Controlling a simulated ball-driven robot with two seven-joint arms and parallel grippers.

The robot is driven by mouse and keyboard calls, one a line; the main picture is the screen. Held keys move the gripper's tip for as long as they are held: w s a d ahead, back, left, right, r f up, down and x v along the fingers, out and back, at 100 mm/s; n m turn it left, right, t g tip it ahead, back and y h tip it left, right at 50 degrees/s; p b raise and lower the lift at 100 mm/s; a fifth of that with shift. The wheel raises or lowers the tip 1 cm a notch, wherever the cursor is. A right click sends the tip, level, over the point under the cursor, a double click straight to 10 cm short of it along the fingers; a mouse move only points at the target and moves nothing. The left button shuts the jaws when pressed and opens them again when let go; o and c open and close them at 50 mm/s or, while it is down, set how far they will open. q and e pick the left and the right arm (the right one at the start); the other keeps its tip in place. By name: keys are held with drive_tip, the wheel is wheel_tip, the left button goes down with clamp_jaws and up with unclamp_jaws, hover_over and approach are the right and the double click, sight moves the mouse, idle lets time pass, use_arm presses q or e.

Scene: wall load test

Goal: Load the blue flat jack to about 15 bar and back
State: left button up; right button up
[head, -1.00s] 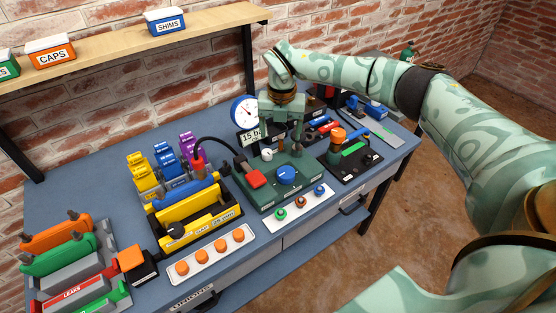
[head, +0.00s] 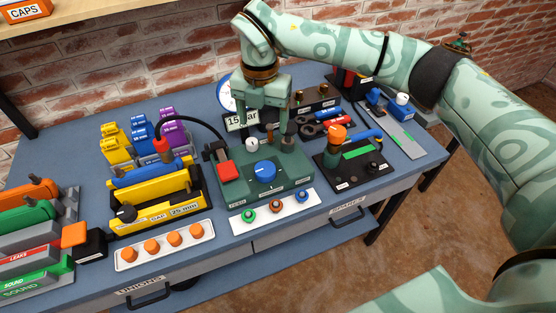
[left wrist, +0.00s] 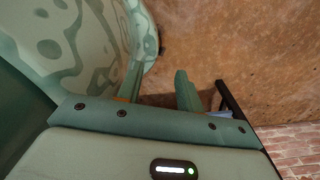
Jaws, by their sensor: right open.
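The blue flat jack (head: 150,172) lies in the yellow frame (head: 158,210) marked "GAP 25 mm", with a red fitting (head: 162,146) and a black hose arching towards the green pump unit (head: 290,170). The pump has a blue knob (head: 264,170), a red block (head: 228,171) and a white knob (head: 252,144). My right gripper (head: 266,125) points down over its rear, open, near the white knob and a brass post. A 15 bar sign (head: 235,121) and the dial gauge (head: 223,95) are partly hidden behind it. My left gripper (left wrist: 158,85) is open and empty, away from the bench.
Coloured buttons (head: 275,204) line a white strip before the pump. A black unit with an orange knob (head: 337,134) stands to its right. Orange unions (head: 174,238) sit on a front tray. Yellow, blue and purple blocks (head: 140,132) stand behind the frame. Green and orange jacks crowd the left.

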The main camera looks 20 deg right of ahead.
sight(265, 168)
use_arm(q)
drive_tip(key=f+b, duration=0.2)
drive_tip(key=s+f+b, duration=0.1)
drive_tip(key=shift+a+f, duration=0.2)
drive_tip(key=shift+a, duration=0.15)
use_arm(e)
wheel_tip(265, 168, down, 16)
drive_tip(key=shift+a+f, duration=0.1)
drive_tip(key=shift+f, duration=0.15)
drive_tip(key=shift+c, duration=0.3)
use_arm(q)
drive_tip(key=shift+a, duration=0.1)
use_arm(e)
drive_tip(key=c, duration=0.9)
